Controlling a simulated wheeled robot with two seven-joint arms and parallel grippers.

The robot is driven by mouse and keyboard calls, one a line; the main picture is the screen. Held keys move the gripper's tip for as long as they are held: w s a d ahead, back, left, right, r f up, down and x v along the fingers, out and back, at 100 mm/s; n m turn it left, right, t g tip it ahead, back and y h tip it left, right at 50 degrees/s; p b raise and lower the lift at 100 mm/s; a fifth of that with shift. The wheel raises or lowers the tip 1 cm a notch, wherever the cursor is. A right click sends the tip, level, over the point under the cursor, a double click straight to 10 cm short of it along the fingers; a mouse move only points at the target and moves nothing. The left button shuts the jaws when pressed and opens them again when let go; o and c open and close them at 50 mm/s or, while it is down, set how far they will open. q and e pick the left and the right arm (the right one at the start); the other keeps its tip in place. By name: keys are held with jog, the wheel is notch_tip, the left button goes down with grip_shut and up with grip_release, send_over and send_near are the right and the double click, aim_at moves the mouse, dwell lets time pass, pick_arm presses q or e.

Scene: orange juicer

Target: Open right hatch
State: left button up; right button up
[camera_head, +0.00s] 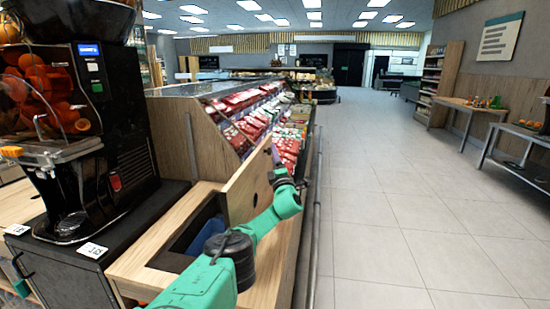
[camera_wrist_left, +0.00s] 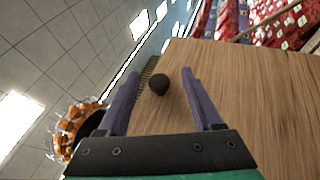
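The hatch (camera_head: 248,187) is a light wooden panel that stands raised and tilted over a dark opening (camera_head: 196,232) in the counter top. My left gripper (camera_head: 275,156) is at the panel's right side, near its upper edge. In the left wrist view, its two purple fingers (camera_wrist_left: 158,97) are apart, with a round black knob (camera_wrist_left: 159,84) between them. The knob shows clear space to both fingers. The wooden panel (camera_wrist_left: 250,100) fills the right of that view, beyond the right finger. My right gripper is not in view.
A black juicer (camera_head: 125,125) with oranges stands left of the opening, with price tags at its base. Something blue (camera_head: 207,236) lies inside the opening. A refrigerated display (camera_head: 250,120) of red packs stands behind. The tiled floor (camera_head: 385,220) at right is clear.

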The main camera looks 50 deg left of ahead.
pick_arm(q)
jog(key=shift+d+r, duration=0.1)
jog(key=p+v, duration=0.5)
jog(key=v, duration=0.9)
jog(key=shift+s+d+f, duration=0.1)
jog(key=shift+d+f, duration=0.1)
jog(key=shift+f, duration=0.05)
